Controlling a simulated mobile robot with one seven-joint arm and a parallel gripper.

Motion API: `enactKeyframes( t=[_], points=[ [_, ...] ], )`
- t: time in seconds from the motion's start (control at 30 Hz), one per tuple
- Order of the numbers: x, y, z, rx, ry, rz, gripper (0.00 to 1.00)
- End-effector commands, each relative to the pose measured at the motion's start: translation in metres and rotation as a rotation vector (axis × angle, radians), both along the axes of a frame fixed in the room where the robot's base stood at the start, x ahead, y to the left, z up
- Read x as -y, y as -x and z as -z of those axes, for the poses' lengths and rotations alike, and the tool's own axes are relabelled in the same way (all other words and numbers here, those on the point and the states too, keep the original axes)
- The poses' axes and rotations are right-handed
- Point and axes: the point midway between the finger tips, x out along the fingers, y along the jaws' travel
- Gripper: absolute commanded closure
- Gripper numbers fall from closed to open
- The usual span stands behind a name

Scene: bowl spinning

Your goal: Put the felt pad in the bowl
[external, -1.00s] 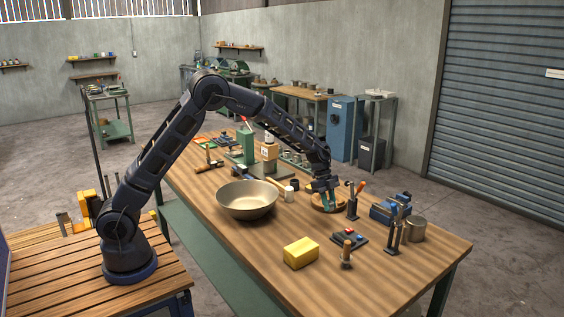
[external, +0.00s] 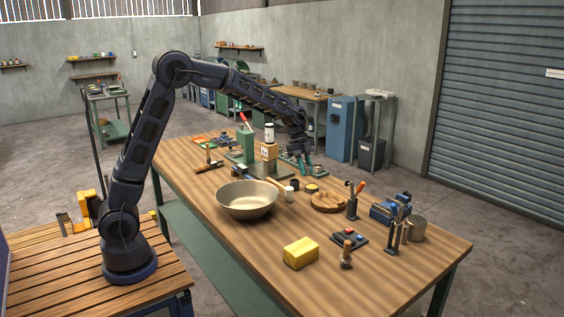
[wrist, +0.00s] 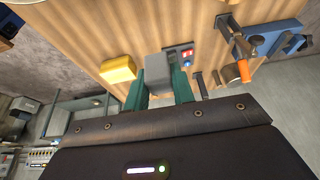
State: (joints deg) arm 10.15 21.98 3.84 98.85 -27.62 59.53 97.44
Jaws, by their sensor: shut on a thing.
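The bowl (external: 247,202) is wide, metallic and beige, and stands upright on the left side of the workbench. Its inside looks empty. My gripper (external: 303,164) is raised above the bench, behind and to the right of the bowl, clear of its rim. In the wrist view my gripper (wrist: 158,90) has its two green fingers on either side of a grey block-like piece, which I take to be the felt pad (wrist: 158,70). The pad is held between the fingers. In the external view it is too small to make out.
A round wooden dish (external: 328,203) lies right of the bowl. A yellow block (external: 300,253) sits at the front. A green press (external: 245,146) and wooden block stand behind. Tool stands (external: 352,205) are at the right.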

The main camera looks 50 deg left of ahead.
Motion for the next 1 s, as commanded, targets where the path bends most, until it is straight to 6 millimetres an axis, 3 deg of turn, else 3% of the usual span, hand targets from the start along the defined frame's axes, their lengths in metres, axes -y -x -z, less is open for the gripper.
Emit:
enactKeyframes(
  t=[0.03,0.2,0.43,0.6,0.77,1.0],
  points=[
    [-0.021,0.012,-0.003,0.000,0.000,-0.006,0.97],
    [-0.081,0.057,-0.008,0.000,0.001,-0.006,0.97],
    [-0.137,0.117,-0.009,0.000,0.002,-0.002,0.97],
    [-0.155,0.143,-0.008,0.001,0.003,0.002,0.97],
    [-0.160,0.150,0.001,-0.002,0.004,0.003,0.97],
    [-0.160,0.151,0.049,-0.005,0.004,0.004,0.97]
  ],
)
